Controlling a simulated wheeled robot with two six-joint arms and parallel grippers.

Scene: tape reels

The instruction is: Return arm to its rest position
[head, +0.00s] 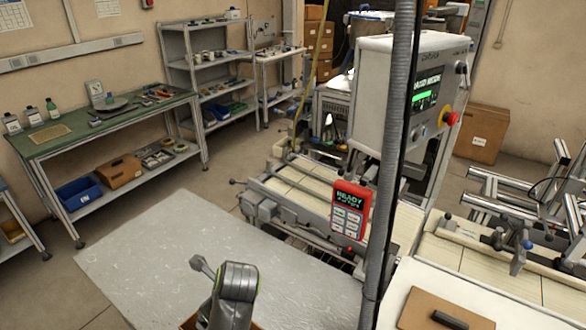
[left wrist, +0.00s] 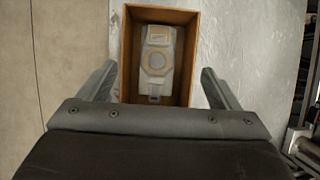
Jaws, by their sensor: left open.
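My left gripper (left wrist: 158,72) is open, with its two fingers spread apart above a brown open box (left wrist: 126,62). Inside the box lies a pale, flat item with a round ring shape on it (left wrist: 157,60); it sits between the fingers in the picture and neither finger is seen touching it. In the head view, my left arm stands at the bottom centre over the grey table and its fingertips are hidden. A small edge of the box (head: 190,323) shows below the arm. My right gripper is in neither view.
The grey table (head: 150,245) is clear around my left arm. A machine with a green screen (head: 425,90) and a red handset (head: 350,210) stand beyond it. A green-topped workbench (head: 110,120) is at the left. A brown board (head: 445,312) lies at the bottom right.

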